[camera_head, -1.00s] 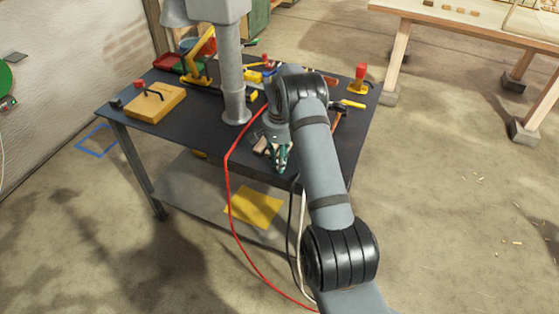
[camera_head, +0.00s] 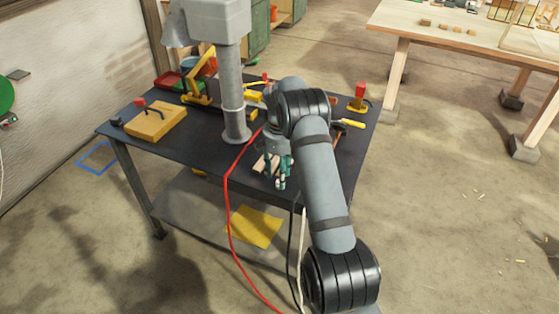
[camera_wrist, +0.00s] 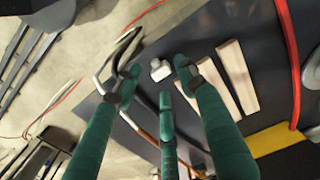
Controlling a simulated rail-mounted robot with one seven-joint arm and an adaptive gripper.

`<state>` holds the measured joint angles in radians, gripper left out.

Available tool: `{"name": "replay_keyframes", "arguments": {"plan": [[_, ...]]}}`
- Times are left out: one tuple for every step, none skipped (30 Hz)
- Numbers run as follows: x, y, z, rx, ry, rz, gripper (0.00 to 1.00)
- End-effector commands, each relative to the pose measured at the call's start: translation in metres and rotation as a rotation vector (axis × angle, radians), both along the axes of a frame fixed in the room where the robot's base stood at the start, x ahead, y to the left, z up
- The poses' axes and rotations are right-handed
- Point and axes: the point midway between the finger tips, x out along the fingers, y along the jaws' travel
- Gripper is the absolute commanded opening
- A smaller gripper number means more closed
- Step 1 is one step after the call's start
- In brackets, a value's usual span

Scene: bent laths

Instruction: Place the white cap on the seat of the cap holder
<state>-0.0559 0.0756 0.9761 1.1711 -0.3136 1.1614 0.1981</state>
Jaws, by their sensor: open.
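The small white cap (camera_wrist: 160,70) lies on the dark tabletop near its edge in the wrist view. My gripper (camera_wrist: 157,82) is open, with green fingers on either side of the cap and a third finger below it in the picture. The cap appears just beyond the fingertips; I cannot tell whether any finger touches it. In the head view my gripper (camera_head: 282,182) is over the table's front edge, and I cannot make out the cap there. I cannot identify the cap holder or its seat with certainty in either view.
Pale wooden laths (camera_wrist: 237,75) lie right of the cap in the wrist view. Black and white cables (camera_wrist: 118,60) run at the left. A red hose (camera_head: 228,200) hangs over the front edge. A grey column (camera_head: 232,95) stands mid-table. A yellow block (camera_head: 155,122) sits left.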

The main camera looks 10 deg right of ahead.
Motion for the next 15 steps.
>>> {"name": "replay_keyframes", "arguments": {"plan": [[0.002,0.000,0.012,0.000,-0.007,0.000,0.41],[0.002,0.000,0.019,0.001,-0.006,0.000,0.41],[0.001,0.000,0.028,0.000,-0.006,0.000,0.41],[0.001,0.000,0.035,0.000,-0.007,-0.001,0.41],[0.002,0.000,0.041,0.000,-0.006,0.000,0.41],[0.001,0.000,0.050,-0.001,-0.005,0.001,0.41],[0.001,0.000,0.056,-0.001,-0.005,0.001,0.41],[0.001,0.000,0.061,0.000,-0.004,0.000,0.41],[0.000,0.000,0.067,0.000,-0.004,0.000,0.41],[0.001,0.000,0.072,0.000,-0.004,0.001,0.41],[0.001,0.000,0.076,-0.001,-0.003,0.001,0.41],[0.000,-0.001,0.080,-0.001,-0.003,0.001,0.41],[0.000,0.000,0.083,0.000,-0.001,0.000,0.42],[0.000,-0.001,0.085,0.000,-0.002,0.000,0.44],[0.000,0.000,0.088,0.000,-0.001,0.000,0.45]]}}
